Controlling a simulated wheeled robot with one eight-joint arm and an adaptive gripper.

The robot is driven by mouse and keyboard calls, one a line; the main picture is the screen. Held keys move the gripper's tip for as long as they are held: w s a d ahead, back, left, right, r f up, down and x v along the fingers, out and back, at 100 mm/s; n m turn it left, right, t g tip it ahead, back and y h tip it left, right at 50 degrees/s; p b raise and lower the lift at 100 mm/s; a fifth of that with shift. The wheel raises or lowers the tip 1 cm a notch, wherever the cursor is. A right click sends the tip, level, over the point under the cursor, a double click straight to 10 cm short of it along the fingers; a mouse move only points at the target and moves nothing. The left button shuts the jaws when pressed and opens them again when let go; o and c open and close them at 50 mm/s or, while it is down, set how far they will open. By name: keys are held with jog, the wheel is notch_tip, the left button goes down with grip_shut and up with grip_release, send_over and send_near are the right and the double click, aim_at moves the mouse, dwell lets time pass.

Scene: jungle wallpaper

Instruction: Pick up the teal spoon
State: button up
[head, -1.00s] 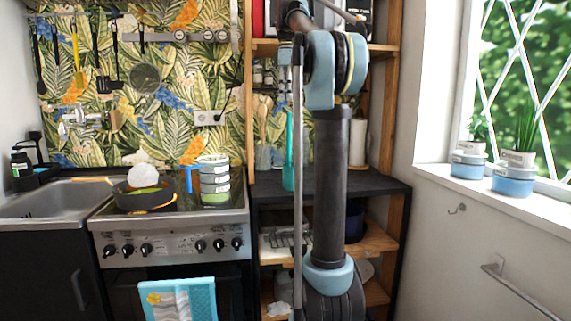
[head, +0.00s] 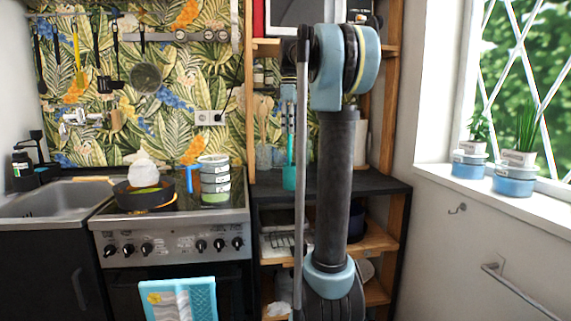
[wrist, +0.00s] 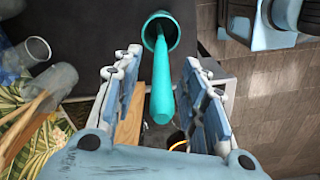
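The teal spoon (wrist: 162,88) stands in a teal cup (wrist: 173,40), with its handle pointing up toward the wrist camera. Its lower end is hidden inside the cup. My gripper (wrist: 160,75) is open, with one finger on each side of the handle and a visible gap on both sides. In the head view, the spoon (head: 291,148) and the cup (head: 289,180) are on the dark shelf top, partly behind a thin pole of my arm. My gripper (head: 288,112) is just above them there, pointing down.
Clear glasses (wrist: 45,80) with wooden utensils (wrist: 28,115) stand to the left in the wrist view. The wooden shelf post (head: 249,100) is close on the left. A stove with a pan (head: 143,195) and stacked containers (head: 214,180) is further left.

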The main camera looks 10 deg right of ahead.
notch_tip(320, 180, down, 3)
jog(key=shift+r, duration=0.15)
grip_shut()
jog(key=shift+r, duration=0.1)
notch_tip(320, 180, up, 28)
dwell(0.9)
dwell(0.4)
